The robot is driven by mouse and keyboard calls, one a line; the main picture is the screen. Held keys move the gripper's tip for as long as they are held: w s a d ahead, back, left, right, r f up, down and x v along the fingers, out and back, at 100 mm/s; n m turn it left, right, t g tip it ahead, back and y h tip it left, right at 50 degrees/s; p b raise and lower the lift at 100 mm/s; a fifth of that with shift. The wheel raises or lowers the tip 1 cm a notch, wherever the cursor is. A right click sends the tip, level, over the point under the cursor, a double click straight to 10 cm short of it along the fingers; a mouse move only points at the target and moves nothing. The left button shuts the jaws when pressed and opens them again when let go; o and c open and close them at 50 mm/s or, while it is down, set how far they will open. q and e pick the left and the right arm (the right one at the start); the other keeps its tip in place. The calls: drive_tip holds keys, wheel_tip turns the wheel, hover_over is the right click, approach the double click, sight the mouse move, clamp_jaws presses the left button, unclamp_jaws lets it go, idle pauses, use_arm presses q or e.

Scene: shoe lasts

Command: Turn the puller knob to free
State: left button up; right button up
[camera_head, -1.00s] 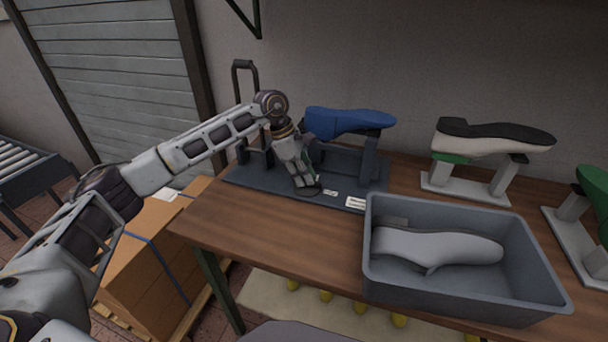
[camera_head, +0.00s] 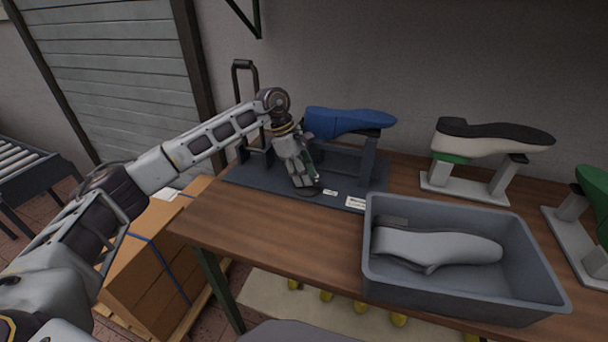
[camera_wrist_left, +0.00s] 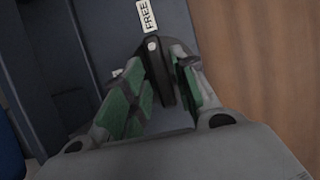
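The puller knob (camera_wrist_left: 157,72) is a black bar with a white dot at its far end. In the left wrist view the dot end points toward the white FREE label (camera_wrist_left: 147,15). My left gripper (camera_wrist_left: 164,82) has its green-padded fingers on both sides of the knob, close against it. In the head view this gripper (camera_head: 306,184) points down over the front of the dark puller base (camera_head: 258,181) and hides most of the knob. A blue shoe last (camera_head: 348,122) sits on the puller's stand. My right gripper is not in view.
A grey bin (camera_head: 467,303) holding a grey last (camera_head: 437,247) stands on the wooden table (camera_head: 268,240) to the right. A white and black last (camera_head: 490,140) is on a stand behind it. Cardboard boxes (camera_head: 140,270) are left of the table.

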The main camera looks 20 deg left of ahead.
use_arm(q)
drive_tip(key=shift+o, duration=0.4)
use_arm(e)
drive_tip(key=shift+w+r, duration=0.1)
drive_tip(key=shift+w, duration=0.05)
use_arm(q)
drive_tip(key=shift+v, duration=0.75)
drive_tip(key=v, duration=1)
drive_tip(key=shift+r, duration=0.2)
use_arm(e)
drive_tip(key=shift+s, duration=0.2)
use_arm(q)
wheel_tip(320, 180, up, 22)
drive_tip(key=p, duration=2.2)
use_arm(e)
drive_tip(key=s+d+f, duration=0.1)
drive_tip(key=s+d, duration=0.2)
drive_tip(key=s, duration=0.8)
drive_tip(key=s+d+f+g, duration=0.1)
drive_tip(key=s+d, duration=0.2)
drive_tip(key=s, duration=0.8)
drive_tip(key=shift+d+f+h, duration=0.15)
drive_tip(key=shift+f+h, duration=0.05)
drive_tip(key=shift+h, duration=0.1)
